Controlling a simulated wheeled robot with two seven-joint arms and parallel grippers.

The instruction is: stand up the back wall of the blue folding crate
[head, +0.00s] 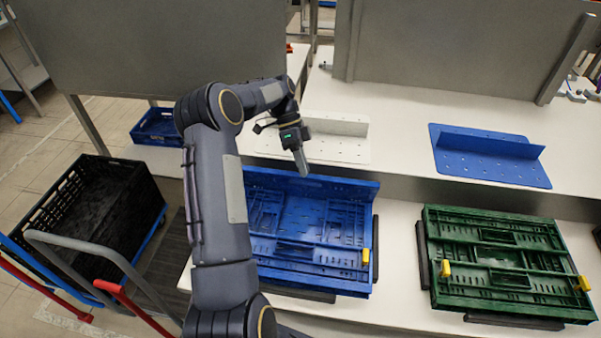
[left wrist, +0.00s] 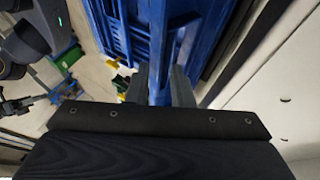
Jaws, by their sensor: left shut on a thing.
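The blue folding crate (head: 330,272) lies on the white table in the middle of the head view. Its back wall (head: 345,190) is raised along the far edge, though I cannot tell whether it is fully upright. The other walls lie folded flat. My left gripper (head: 302,170) reaches down to the top edge of the back wall and is shut on it. In the left wrist view the blue wall (left wrist: 160,50) runs between the two fingers (left wrist: 160,88). My arm hides the crate's left end. My right gripper is not in view.
A green folded crate (head: 500,262) lies to the right. Behind, a raised white shelf carries a white bracket (head: 340,150) and a blue bracket (head: 490,158). A black crate (head: 85,215) on a trolley stands at left. Grey panels rise at the back.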

